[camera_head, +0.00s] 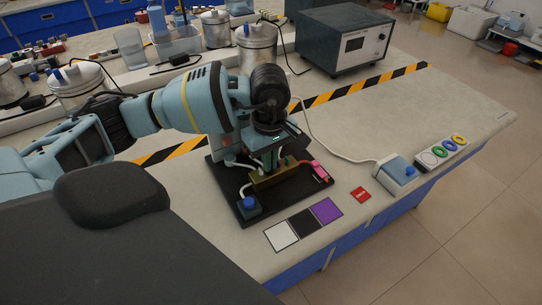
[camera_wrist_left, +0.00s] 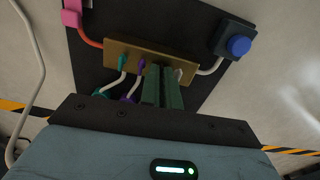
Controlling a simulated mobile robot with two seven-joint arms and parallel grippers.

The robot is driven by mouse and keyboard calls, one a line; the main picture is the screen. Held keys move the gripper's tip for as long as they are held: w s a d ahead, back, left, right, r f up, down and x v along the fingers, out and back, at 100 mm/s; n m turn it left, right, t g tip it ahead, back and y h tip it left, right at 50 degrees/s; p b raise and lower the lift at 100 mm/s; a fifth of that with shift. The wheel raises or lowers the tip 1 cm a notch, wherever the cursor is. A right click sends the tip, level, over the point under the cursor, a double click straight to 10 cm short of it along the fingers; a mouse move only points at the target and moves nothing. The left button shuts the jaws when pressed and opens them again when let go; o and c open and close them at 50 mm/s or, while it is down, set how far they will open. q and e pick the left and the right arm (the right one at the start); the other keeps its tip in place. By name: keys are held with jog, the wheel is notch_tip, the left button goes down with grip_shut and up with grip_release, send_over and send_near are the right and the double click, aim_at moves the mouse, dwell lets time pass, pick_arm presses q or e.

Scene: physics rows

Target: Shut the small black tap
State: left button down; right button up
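A brass manifold block (camera_head: 275,178) sits on a black board (camera_head: 240,187) at the bench front; the left wrist view shows the block (camera_wrist_left: 118,50) from above. A teal tap (camera_wrist_left: 122,62) and a purple tap (camera_wrist_left: 141,63) show on it. I cannot make out the small black tap; the gripper fingers cover the spot beside the purple tap. My left gripper (camera_head: 269,158) points down at the block. In the left wrist view its two green fingers (camera_wrist_left: 162,86) reach the block's edge with a narrow gap between them. Whether they grip anything is hidden. My right gripper is out of view.
A blue-button box (camera_head: 250,206) and a pink piece (camera_head: 320,170) sit on the board. Metal canisters (camera_head: 257,47) and a grey instrument (camera_head: 345,40) stand behind.

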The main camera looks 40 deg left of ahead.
pick_arm(q)
jog(key=c, duration=1.9)
grip_release()
jog(key=shift+c, duration=0.2)
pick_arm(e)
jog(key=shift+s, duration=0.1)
pick_arm(q)
jog(key=shift+r, duration=0.1)
